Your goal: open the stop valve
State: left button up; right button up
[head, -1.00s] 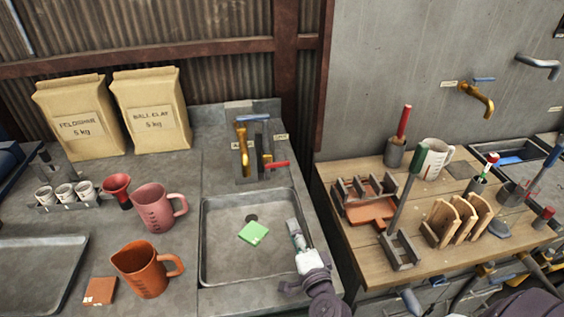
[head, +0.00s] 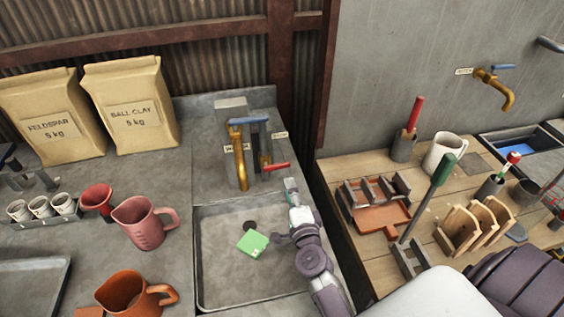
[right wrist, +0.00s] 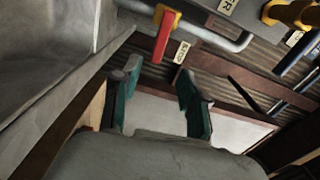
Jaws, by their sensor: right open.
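The stop valve's red lever (head: 277,167) sits at the back right of the sink, on a brass valve body beside a tap. It points right and toward me. A small label (head: 279,135) stands behind it. In the right wrist view the red lever (right wrist: 165,36) hangs above the fingers, with a label (right wrist: 181,52) beside it. My right gripper (head: 291,190) is over the sink's right rim, just in front of the lever. In the right wrist view its green-padded fingers (right wrist: 158,92) are apart and empty, not touching the lever. My left gripper is not in view.
A brass tap with a blue handle (head: 248,121) stands left of the lever. A green sponge-like block (head: 252,243) lies in the sink (head: 198,262). Jugs, including a pink one (head: 143,222), stand left. A wooden bench (head: 375,262) with tools is right, across a gap.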

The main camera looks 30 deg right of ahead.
aim_at(283, 167)
jog(key=x, duration=0.6)
jog(key=shift+w+d, duration=0.1)
jog(key=shift+w, duration=0.1)
jog(key=x, duration=0.3)
jog(key=shift+w+f, duration=0.1)
jog(key=shift+w, duration=0.25)
jog(key=shift+w+d, duration=0.1)
jog(key=shift+w, duration=0.1)
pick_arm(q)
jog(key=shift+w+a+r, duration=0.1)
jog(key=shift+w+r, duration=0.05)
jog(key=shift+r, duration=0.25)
pick_arm(e)
grip_shut()
pick_arm(q)
jog(key=shift+p, duration=0.3)
